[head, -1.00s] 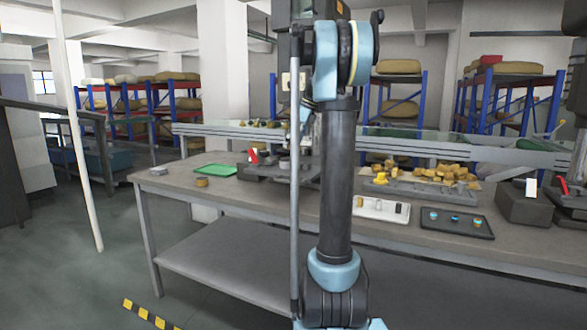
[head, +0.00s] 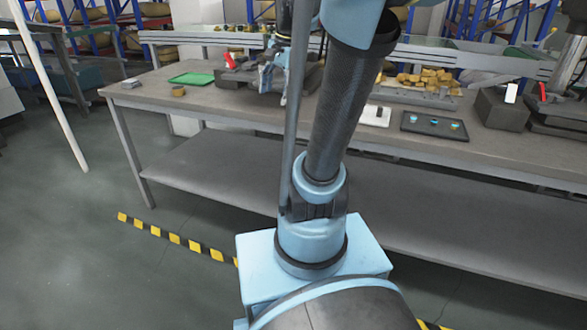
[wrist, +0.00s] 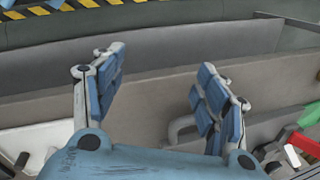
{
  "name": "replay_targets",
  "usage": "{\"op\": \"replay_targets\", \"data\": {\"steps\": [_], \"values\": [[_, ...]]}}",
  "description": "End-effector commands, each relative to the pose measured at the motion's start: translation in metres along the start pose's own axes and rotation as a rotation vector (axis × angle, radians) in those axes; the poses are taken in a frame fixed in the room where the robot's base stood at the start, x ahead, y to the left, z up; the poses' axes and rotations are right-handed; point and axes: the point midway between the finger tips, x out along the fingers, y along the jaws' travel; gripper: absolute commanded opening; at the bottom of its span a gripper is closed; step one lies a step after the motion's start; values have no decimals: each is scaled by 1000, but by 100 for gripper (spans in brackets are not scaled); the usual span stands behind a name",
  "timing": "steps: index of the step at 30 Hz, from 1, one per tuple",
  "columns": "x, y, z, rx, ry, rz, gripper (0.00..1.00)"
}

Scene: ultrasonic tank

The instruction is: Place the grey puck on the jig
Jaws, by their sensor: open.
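My gripper (wrist: 163,65) is open and empty in the wrist view, its two blue-padded fingers wide apart. In the head view my gripper (head: 268,78) is over the bench at a dark fixture (head: 236,80) with a red handle, partly hiding it. I cannot tell whether this fixture is the jig. A small grey piece (head: 131,84) lies near the bench's left corner; it may be the grey puck, but it is too small to be sure. No puck shows between the fingers.
A green tray (head: 191,79) and a tan round piece (head: 178,91) are on the left of the bench (head: 150,99). A dark tray (head: 436,126) with small blue-topped parts and a white tray (head: 375,116) stand right of my arm. Yellow-brown pieces (head: 432,78) are heaped behind.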

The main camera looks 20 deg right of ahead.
Motion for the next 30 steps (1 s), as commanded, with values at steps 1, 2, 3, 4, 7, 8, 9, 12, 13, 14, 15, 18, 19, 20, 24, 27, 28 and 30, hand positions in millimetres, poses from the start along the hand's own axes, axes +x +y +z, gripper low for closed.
{"op": "replay_targets", "data": {"steps": [1,2,3,4,7,8,9,12,13,14,15,18,19,20,24,27,28,30], "values": [[10,17,12,-71,10,7,67],[16,26,18,-116,17,12,67],[23,38,25,-175,25,18,67],[29,46,30,-221,30,23,67],[50,76,47,-371,49,42,67],[57,85,52,-415,54,48,67],[66,97,58,-476,62,56,67],[90,126,71,-624,77,78,67],[96,133,75,-665,81,84,67],[103,141,78,-705,84,91,67],[112,150,82,-755,89,100,67],[129,169,89,-856,96,117,67],[133,173,90,-879,98,122,67],[137,176,91,-900,99,126,67],[145,186,93,-952,103,136,67],[146,187,94,-959,104,137,67],[146,187,94,-959,104,137,67],[146,187,93,-958,103,137,67]]}}
